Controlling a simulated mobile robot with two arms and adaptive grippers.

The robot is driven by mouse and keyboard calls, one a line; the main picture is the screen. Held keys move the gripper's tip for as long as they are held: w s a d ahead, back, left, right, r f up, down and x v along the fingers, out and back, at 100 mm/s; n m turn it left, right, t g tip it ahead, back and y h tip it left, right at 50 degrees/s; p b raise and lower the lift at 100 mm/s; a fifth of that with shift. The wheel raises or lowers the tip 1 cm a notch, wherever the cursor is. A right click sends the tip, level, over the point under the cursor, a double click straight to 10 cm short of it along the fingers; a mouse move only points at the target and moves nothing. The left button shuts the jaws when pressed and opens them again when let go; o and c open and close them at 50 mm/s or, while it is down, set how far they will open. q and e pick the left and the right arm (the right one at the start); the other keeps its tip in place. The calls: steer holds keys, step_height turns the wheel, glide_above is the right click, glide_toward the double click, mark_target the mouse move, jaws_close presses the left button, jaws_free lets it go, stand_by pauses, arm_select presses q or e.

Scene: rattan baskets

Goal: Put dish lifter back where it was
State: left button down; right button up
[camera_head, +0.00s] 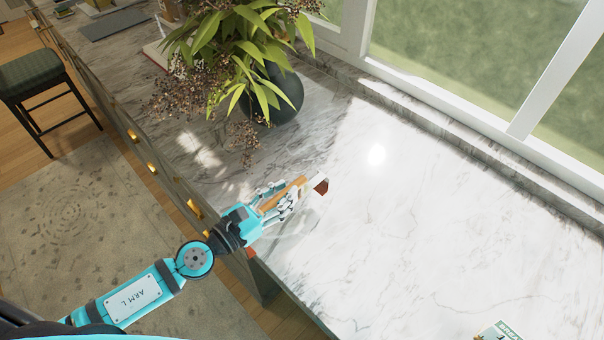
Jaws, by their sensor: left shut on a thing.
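My left gripper (285,196) is shut on a small orange-brown and white tool with a dark red end, which I take to be the dish lifter (320,184). The gripper's fingers hide much of the tool. The gripper is over the near left part of the white marble counter (420,220), in front of the plant pot. I cannot tell whether the tool touches the counter. My right gripper is not in view.
A dark round pot (284,98) with a leafy plant (235,45) stands behind my left gripper. A small printed item (500,331) lies at the bottom right. A stool (42,75) stands on the floor at left. The counter's right side is mostly clear, beside the window.

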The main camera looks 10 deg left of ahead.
arm_select(q)
steer(key=w+d+f+b, duration=0.2)
steer(key=w+f+b, duration=0.1)
steer(key=w, duration=0.5)
steer(key=shift+w+f, duration=0.25)
steer(key=shift+f, duration=0.4)
steer(key=shift+f+b, duration=0.1)
steer(key=shift+b, duration=0.3)
steer(key=c, duration=1.1)
jaws_free()
